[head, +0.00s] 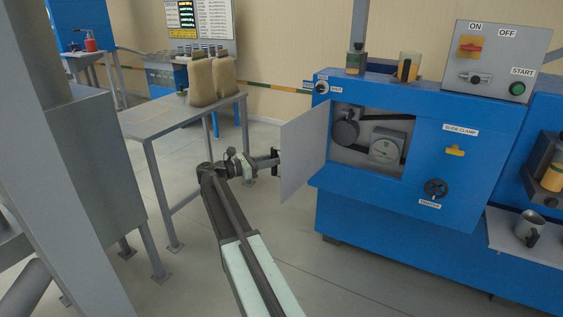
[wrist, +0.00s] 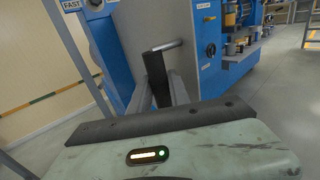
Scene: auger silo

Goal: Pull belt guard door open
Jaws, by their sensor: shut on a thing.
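The belt guard door (head: 305,150) is a flat light-grey panel on the front of the blue machine (head: 420,200). It stands swung out to the left, well away from its opening. Behind it the recess (head: 368,140) shows a dark pulley and belt and a round-dial gauge. My gripper (head: 275,161) is at the outer face of the door, on its left side, and is shut on the door's handle.
A grey table (head: 170,113) with two tan sacks (head: 208,78) stands left of the door, close to my arm. A control box (head: 497,60) tops the machine. A yellow slide clamp (head: 455,151) and a dark knob (head: 436,189) sit right of the recess. Floor below the door is clear.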

